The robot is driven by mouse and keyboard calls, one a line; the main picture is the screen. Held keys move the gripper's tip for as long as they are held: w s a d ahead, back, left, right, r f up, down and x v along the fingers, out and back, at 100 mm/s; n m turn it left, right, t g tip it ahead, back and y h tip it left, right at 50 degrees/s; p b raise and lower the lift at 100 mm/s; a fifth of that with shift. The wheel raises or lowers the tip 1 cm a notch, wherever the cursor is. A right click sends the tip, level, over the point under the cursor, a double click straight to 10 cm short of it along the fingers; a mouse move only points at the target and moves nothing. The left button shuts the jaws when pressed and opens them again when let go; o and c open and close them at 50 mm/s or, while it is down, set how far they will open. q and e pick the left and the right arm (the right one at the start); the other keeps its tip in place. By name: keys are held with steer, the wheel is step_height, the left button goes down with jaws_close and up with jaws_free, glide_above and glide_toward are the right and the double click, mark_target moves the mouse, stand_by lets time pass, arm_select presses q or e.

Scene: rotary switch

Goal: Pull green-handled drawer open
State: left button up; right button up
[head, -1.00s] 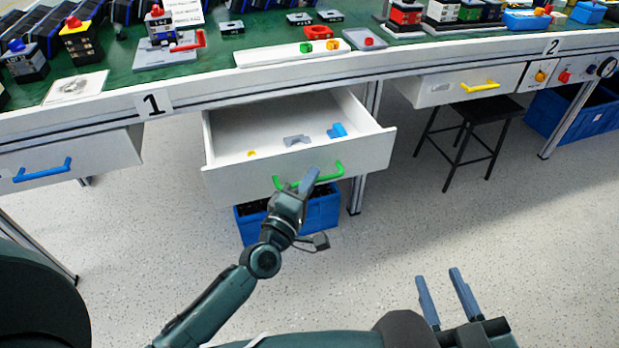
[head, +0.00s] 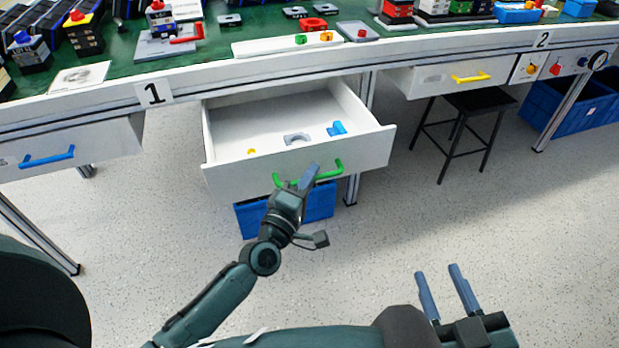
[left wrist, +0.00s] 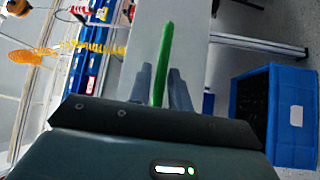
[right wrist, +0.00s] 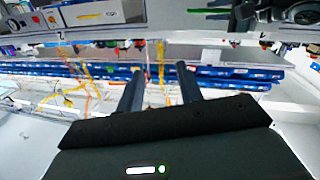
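The white drawer (head: 230,183) with the green handle (head: 325,174) stands well out from under the workbench. Its inside shows a small yellow piece, a grey piece and a blue piece. My left gripper (head: 308,180) is at the left-middle part of the green handle. In the left wrist view the green handle (left wrist: 163,62) runs between the two close-set fingers (left wrist: 160,82), which look shut on it. My right gripper (head: 441,285) is open and empty over the floor at the lower right; its spread fingers (right wrist: 160,77) also show in the right wrist view.
The green-topped workbench (head: 215,58) carries several parts and trays. A blue bin (head: 318,203) sits below the open drawer. A black stool (head: 480,102) stands at right. The front floor is clear.

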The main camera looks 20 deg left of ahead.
arm_select(q)
steer(key=shift+o, duration=1.3)
steer(key=shift+s, duration=0.1)
steer(key=v, duration=0.7)
steer(key=shift+p, duration=0.35)
arm_select(e)
steer(key=shift+s+d+f+g, duration=0.1)
steer(key=shift+s+f+g, duration=0.1)
steer(key=shift+g, duration=0.2)
arm_select(q)
steer(key=shift+s, duration=0.15)
